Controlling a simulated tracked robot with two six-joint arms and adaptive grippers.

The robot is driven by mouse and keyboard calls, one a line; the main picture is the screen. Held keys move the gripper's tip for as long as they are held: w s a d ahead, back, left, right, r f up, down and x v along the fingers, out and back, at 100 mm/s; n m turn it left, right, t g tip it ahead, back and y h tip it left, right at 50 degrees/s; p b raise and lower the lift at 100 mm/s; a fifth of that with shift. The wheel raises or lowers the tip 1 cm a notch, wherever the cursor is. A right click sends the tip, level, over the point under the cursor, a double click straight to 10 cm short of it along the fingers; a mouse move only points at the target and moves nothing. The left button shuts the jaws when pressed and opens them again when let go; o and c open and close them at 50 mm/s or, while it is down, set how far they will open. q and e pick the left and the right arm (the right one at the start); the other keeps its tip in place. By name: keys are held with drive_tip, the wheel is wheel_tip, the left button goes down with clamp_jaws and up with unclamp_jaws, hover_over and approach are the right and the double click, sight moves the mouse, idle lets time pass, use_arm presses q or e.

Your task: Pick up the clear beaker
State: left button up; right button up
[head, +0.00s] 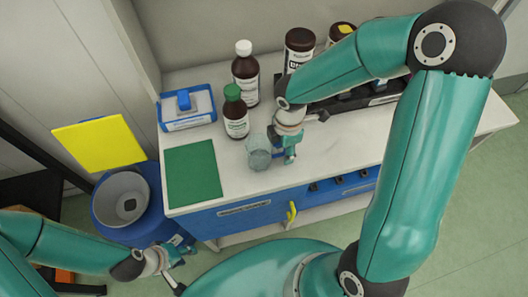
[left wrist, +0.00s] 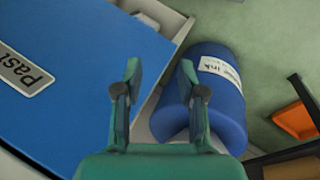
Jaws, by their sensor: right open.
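The clear beaker (head: 259,157) stands upright on the white worktop, near its front edge. My right gripper (head: 283,151) is low over the worktop, immediately to the right of the beaker, with its jaws open. Its fingers partly overlap the beaker's right side in the head view, and I cannot tell whether they touch it. My left gripper (head: 172,267) is off the worktop at the lower left. In the left wrist view it (left wrist: 160,75) is open and empty, pointing down past the cabinet.
A green-capped brown bottle (head: 235,115) stands behind the beaker, and a white-capped one (head: 245,72) farther back. A green mat (head: 193,172) lies to the left. A blue drum (left wrist: 222,95) stands beside the blue cabinet front (head: 250,213). A black rack (head: 350,103) is behind my right arm.

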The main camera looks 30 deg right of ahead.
clamp_jaws()
drive_tip(key=shift+r, duration=0.1)
idle(0.7)
